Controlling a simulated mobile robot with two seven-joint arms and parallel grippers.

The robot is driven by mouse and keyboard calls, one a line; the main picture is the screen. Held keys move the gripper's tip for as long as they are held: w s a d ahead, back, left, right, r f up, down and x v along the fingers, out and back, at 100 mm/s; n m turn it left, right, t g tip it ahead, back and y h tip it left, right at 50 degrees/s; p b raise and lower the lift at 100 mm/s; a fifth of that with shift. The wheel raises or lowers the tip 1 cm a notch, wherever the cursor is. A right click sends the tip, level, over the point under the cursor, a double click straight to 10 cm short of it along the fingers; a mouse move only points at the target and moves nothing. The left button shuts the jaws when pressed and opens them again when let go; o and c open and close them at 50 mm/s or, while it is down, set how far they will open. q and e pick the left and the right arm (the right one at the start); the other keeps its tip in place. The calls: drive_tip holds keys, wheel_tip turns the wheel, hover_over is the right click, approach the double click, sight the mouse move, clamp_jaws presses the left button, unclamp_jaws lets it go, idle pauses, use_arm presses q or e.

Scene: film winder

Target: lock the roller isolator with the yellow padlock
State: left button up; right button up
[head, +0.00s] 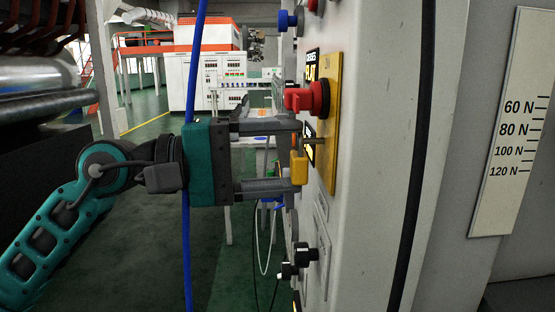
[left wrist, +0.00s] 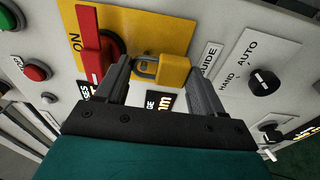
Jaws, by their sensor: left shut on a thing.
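The roller isolator is a red rotary handle (head: 308,98) on a yellow plate (head: 331,110) on the grey panel's side. It also shows in the left wrist view (left wrist: 91,55), where the word ON is beside it. My left gripper (head: 297,155) is just below the handle, close to the plate. It is shut on the yellow padlock (head: 299,168), which also shows between the fingers in the left wrist view (left wrist: 174,72). The padlock's grey shackle is in front of the plate. I cannot tell whether it passes through the isolator. My right gripper is not in view.
A black selector knob (head: 305,254) is below on the panel. A blue knob (head: 287,20) is above. A blue cable (head: 187,255) hangs by my left wrist. Green floor (head: 150,260) is open below my arm.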

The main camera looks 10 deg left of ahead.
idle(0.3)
use_arm(q)
drive_tip(key=shift+b, duration=0.35)
drive_tip(key=shift+d, duration=0.1)
drive_tip(key=shift+w+d+p, duration=0.25)
drive_tip(key=shift+d+p, duration=0.05)
drive_tip(key=shift+d, duration=0.4)
drive_tip(key=shift+f+b, duration=0.15)
drive_tip(key=shift+b, duration=0.35)
idle(0.5)
